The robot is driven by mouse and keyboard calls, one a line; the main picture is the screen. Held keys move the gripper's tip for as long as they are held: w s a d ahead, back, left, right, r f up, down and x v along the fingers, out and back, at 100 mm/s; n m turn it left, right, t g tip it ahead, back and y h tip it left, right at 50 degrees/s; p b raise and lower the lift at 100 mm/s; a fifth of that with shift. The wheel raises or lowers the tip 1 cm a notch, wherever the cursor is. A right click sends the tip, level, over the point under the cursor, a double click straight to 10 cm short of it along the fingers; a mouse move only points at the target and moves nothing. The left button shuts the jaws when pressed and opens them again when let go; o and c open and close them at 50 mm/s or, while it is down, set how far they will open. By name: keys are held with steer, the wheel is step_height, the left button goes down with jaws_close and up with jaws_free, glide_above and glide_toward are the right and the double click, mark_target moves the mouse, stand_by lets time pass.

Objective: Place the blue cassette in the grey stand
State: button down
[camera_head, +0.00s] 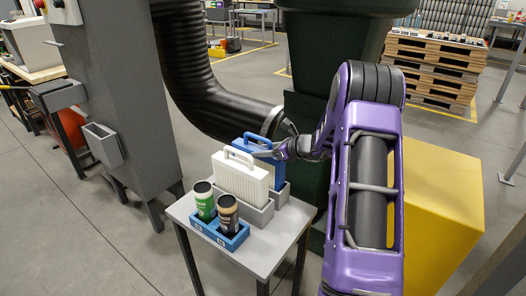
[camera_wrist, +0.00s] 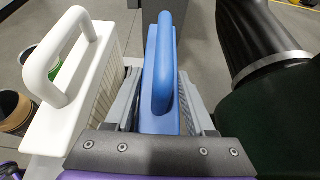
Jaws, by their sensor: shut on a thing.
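The blue cassette (camera_head: 276,172) is upright behind a white cassette in the head view. Its blue handle (camera_wrist: 163,62) runs between my gripper's fingers in the wrist view. My gripper (camera_head: 268,151) is shut on the blue cassette at its top. The grey stand (camera_head: 262,217) is on a small table and has a front and a rear part. The blue cassette's lower edge meets the rear part's rim in the picture. I cannot tell whether it is fully seated, as the white cassette hides most of its lower half.
The white cassette (camera_head: 238,180) stands in the front part of the stand, close beside the blue one. A blue holder (camera_head: 232,241) with a green bottle and a brown bottle is on the grey table (camera_head: 268,258). A black duct (camera_head: 196,85) is close behind.

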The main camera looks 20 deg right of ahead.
steer(key=shift+c, duration=1.2)
jaws_free()
steer(key=shift+f, duration=0.1)
steer(key=shift+r+p, duration=0.3)
steer(key=v, duration=1.2)
steer(key=shift+p, duration=0.35)
steer(key=shift+f, duration=0.15)
